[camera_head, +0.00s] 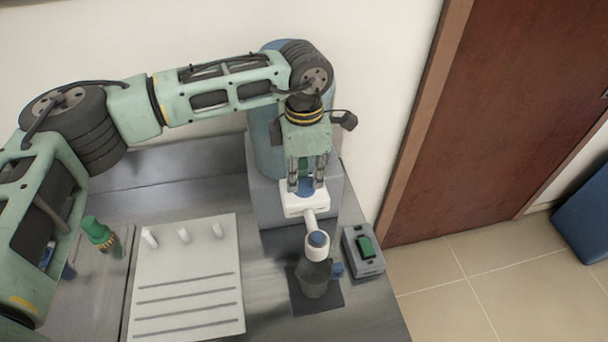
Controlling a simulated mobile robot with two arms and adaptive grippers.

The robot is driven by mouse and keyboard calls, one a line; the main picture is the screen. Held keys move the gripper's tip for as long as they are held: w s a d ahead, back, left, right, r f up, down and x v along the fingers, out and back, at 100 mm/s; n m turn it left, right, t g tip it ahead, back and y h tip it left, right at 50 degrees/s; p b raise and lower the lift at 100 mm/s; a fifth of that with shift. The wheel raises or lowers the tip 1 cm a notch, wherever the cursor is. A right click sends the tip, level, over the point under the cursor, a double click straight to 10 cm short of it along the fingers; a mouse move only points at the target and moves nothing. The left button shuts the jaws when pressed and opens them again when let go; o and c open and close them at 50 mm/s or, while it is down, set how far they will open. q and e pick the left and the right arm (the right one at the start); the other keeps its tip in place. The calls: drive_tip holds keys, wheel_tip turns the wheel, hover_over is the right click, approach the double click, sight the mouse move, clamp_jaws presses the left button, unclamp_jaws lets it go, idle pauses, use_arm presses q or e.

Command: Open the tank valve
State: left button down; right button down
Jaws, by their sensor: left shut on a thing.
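A blue-grey tank (262,150) stands upright at the back of the bench, partly hidden behind my left arm. A white valve body (293,206) is at its front, with a blue valve knob (306,186) on top. My left gripper (306,188) points down from above and is shut on the blue knob, its fingers on either side. The knob is mostly hidden by the fingers, so its turn angle cannot be told. My right gripper is not in view.
A white outlet with a blue cap (317,239) stands over a dark flask (315,280). A grey box with a green switch (365,246) sits to its right. A white slotted rack (190,290) and a green-topped item (97,230) are on the left. A brown door (500,110) is beyond.

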sight(304, 179)
use_arm(q)
drive_tip(key=m+b, duration=0.1)
drive_tip(key=b, duration=0.1)
drive_tip(key=m+b, duration=0.2)
drive_tip(key=shift+f+b, duration=0.25)
drive_tip(key=shift+b, duration=0.15)
drive_tip(key=shift+r+m+b, duration=0.15)
drive_tip(key=shift+m+b, duration=0.75)
drive_tip(key=shift+r+m+b, duration=0.1)
drive_tip(key=shift+m+b, duration=0.25)
drive_tip(key=shift+m, duration=0.05)
drive_tip(key=shift+r, duration=0.1)
drive_tip(key=c, duration=1.8)
unclamp_jaws()
wheel_tip(304, 179, up, 12)
